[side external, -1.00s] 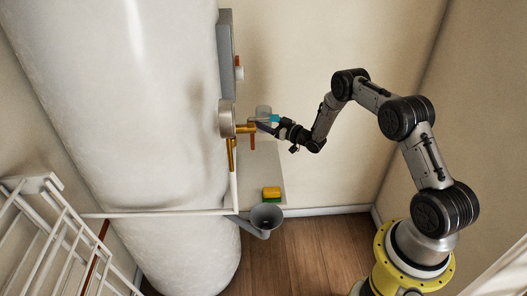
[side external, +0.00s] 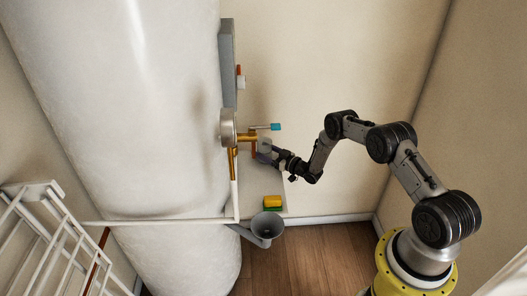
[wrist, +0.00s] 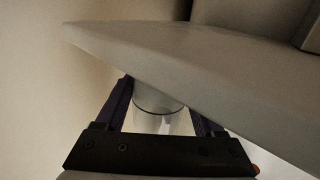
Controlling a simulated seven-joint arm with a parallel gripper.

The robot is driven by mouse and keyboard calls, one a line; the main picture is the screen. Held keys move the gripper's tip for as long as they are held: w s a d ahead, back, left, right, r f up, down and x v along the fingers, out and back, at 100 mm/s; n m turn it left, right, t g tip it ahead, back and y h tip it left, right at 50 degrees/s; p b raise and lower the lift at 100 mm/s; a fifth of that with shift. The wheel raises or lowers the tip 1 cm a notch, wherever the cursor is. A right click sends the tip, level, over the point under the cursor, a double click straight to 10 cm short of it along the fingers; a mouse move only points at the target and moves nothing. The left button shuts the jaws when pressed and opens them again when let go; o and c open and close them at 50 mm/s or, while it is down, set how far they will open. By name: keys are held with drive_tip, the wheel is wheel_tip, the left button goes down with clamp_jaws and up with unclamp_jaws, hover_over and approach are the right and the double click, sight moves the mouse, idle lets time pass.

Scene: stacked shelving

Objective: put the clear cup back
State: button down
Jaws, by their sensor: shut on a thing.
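My gripper (side external: 268,158) is shut on the clear cup (side external: 264,146), beside the grey shelf (side external: 262,180) and below the brass valve. In the wrist view, the cup (wrist: 158,103) shows as a see-through rounded shape between my two dark fingers (wrist: 160,108). The pale slab (wrist: 190,60), which looks like the shelf, crosses that view and covers the far part of the cup and of the right finger. I cannot tell whether the cup touches the shelf.
The brass valve (side external: 247,137) with a cyan handle (side external: 275,127) juts from the white tank (side external: 140,120) just above my gripper. A yellow and green sponge (side external: 272,202) lies at the shelf's front. A grey funnel (side external: 266,227) is below it.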

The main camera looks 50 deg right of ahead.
drive_tip(key=shift+f, duration=0.15)
unclamp_jaws()
drive_tip(key=shift+r, duration=0.2)
drive_tip(key=s+d, duration=0.1)
drive_tip(key=s, duration=1.1)
drive_tip(key=shift+w, duration=0.1)
